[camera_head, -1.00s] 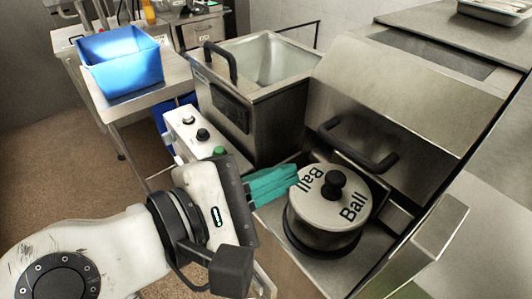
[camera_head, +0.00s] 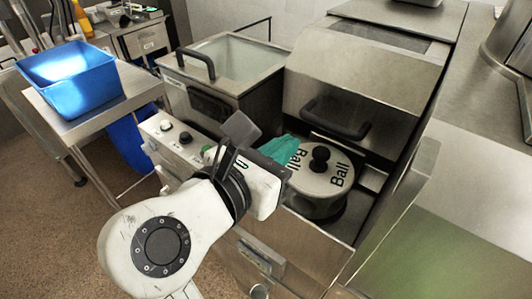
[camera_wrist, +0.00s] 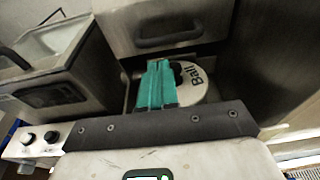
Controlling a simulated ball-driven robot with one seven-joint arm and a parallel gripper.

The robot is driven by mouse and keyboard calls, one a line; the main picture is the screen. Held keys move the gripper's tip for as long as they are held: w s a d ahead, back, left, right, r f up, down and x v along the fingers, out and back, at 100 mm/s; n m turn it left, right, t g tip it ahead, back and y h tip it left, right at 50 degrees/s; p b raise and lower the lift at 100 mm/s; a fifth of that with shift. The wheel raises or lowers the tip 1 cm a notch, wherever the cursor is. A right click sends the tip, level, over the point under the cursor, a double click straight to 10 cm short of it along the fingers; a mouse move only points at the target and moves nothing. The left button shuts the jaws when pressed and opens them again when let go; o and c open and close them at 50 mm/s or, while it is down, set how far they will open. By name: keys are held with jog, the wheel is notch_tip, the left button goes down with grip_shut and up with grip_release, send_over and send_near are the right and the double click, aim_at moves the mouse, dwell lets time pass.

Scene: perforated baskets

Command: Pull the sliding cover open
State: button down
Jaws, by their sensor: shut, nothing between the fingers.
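The metal cover (camera_head: 360,85) is a sloped steel hood with a black bar handle (camera_head: 335,120) on its front face. In the wrist view the cover (camera_wrist: 190,15) and its handle (camera_wrist: 168,37) are at the top. My gripper (camera_head: 284,148) has teal fingers, which are shut and empty. In the head view they point toward the pot, left of and below the handle. In the wrist view the fingertips (camera_wrist: 158,66) are below the handle, apart from it in the picture. The gap in depth is hard to tell.
A round pot (camera_head: 318,188) with a knobbed lid marked "Ball" stands in the bay in front of the cover. A steel tank (camera_head: 215,85) with a black handle is to the left. A blue bin (camera_head: 68,78) sits on a side table. A metal wall (camera_head: 395,210) bounds the bay's right side.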

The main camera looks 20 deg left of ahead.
aim_at(321, 119)
jog(key=p+x, duration=0.1)
jog(key=x, duration=0.7)
jog(key=shift+w+d+p, duration=0.1)
jog(key=shift+w+p, duration=0.2)
jog(key=w+p, duration=0.1)
jog(key=w+d+p, duration=0.1)
jog(key=w, duration=0.1)
jog(key=shift+w+d+r, duration=0.1)
jog(key=shift+w+d, duration=0.05)
jog(key=shift+w, duration=0.05)
jog(key=shift+w+d, duration=0.1)
jog(key=shift+w, duration=0.2)
jog(key=shift+s+p, duration=0.1)
jog(key=shift+p, duration=0.25)
